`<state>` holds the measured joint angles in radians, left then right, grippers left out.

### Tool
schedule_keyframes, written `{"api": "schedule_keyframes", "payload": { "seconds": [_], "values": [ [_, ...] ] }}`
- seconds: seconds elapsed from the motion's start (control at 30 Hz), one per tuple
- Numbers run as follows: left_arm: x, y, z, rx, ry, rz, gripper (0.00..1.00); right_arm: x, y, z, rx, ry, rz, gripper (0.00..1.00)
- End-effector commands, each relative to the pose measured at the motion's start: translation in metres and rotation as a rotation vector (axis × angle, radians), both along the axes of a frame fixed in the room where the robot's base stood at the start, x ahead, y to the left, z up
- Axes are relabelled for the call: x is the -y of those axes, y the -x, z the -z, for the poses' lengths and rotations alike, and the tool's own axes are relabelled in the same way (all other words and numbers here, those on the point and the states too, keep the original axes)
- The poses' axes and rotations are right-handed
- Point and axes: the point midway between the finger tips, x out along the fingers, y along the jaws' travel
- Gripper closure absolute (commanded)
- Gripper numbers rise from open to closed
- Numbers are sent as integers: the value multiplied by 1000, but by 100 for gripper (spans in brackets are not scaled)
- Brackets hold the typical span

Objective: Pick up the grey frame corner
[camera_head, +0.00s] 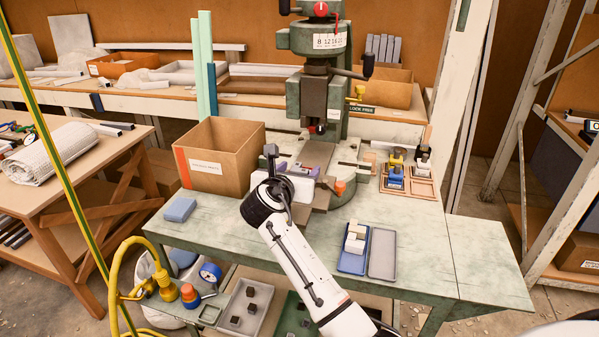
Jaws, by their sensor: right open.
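I cannot clearly pick out a grey frame corner. Pale blocks (355,238) sit in a small blue tray (352,262) on the green bench, right of my arm. My right gripper (283,163) is open above the bench, in front of the green fly press (320,95) and beside the open cardboard box (212,180). A pale lavender piece (301,188) shows just behind my right wrist, partly hidden by it; I cannot tell what it is. My left gripper is out of view.
A blue block (180,209) lies at the bench's left. A grey tray (382,254) is beside the blue one. Wooden trays with coloured fixtures (396,178) stand right of the press. A yellow hose (125,268) hangs at the left. The bench's right end is clear.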

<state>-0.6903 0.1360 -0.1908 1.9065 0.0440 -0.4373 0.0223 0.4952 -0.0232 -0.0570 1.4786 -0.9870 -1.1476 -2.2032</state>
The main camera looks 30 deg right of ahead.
Motion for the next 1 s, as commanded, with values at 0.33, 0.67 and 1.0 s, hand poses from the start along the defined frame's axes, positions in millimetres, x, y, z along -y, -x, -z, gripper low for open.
{"api": "schedule_keyframes", "payload": {
  "seconds": [0.33, 0.67, 1.0],
  "values": [
    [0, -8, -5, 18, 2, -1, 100, 1, -1, 0, 1, -1, 0, 61],
    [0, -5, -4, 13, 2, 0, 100, 1, -1, 0, 1, 0, 0, 90],
    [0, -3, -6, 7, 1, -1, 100, 1, -1, -45, 9, 0, 2, 90]
  ]
}}
